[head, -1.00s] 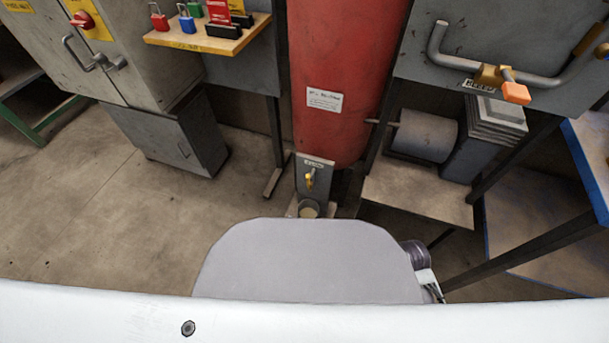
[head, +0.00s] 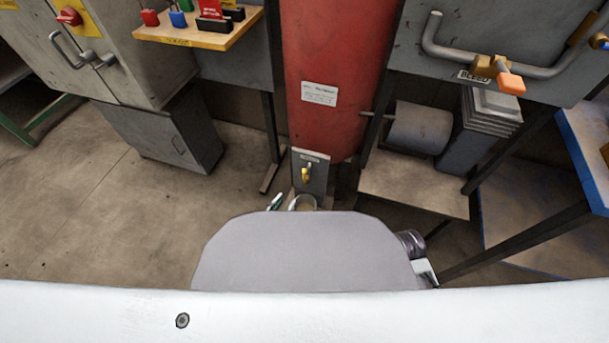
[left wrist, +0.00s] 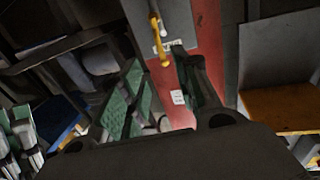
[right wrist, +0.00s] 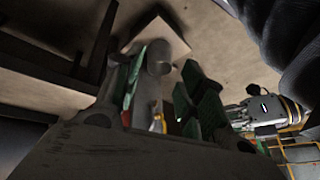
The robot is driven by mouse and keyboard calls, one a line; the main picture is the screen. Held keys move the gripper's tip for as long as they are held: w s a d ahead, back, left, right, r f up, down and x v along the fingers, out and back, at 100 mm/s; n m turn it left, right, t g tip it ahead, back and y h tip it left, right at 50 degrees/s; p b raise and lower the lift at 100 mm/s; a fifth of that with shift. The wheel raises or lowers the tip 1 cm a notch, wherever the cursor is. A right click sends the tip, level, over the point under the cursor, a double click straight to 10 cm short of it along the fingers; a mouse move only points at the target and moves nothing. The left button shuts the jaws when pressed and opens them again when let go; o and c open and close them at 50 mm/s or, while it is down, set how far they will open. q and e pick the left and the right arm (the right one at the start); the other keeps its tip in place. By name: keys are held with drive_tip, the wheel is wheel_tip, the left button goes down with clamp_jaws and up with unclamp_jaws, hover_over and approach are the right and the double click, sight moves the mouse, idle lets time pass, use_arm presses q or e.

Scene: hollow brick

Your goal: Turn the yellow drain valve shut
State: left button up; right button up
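The yellow drain valve (head: 306,174) is on a small grey plate (head: 318,175) at the foot of the red tank (head: 322,85). Its yellow handle also shows in the left wrist view (left wrist: 158,40), just beyond the fingertips. My left gripper (left wrist: 156,58) is open, with green pads either side and nothing visible between them. In the head view its tips (head: 284,202) show just below and left of the valve, touching nothing that I can make out. My right gripper (right wrist: 163,65) is open, its green pads apart. Its fingers are hidden in the head view.
A small round cup (head: 305,203) stands below the valve and also shows in the right wrist view (right wrist: 158,57). A grey cabinet (head: 165,135) stands left and a low shelf (head: 415,185) right. An orange-tipped bleed handle (head: 510,82) is upper right. The floor at left is clear.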

sight(304, 176)
use_arm(q)
drive_tip(key=shift+w+d, duration=0.1)
drive_tip(key=shift+w, duration=0.05)
use_arm(e)
drive_tip(key=shift+f, duration=0.15)
use_arm(q)
drive_tip(key=b+x, duration=0.4)
drive_tip(key=x, duration=0.7)
drive_tip(key=shift+f, duration=0.1)
drive_tip(key=shift+b+x, duration=0.35)
drive_tip(key=shift+x, duration=0.85)
use_arm(e)
wheel_tip(304, 176, down, 8)
drive_tip(key=a+t+y, duration=0.1)
drive_tip(key=shift+w+a+f+m+t, duration=0.15)
drive_tip(key=shift+w+a+m+t, duration=0.1)
drive_tip(key=shift+a+m+t, duration=0.15)
use_arm(q)
clamp_jaws()
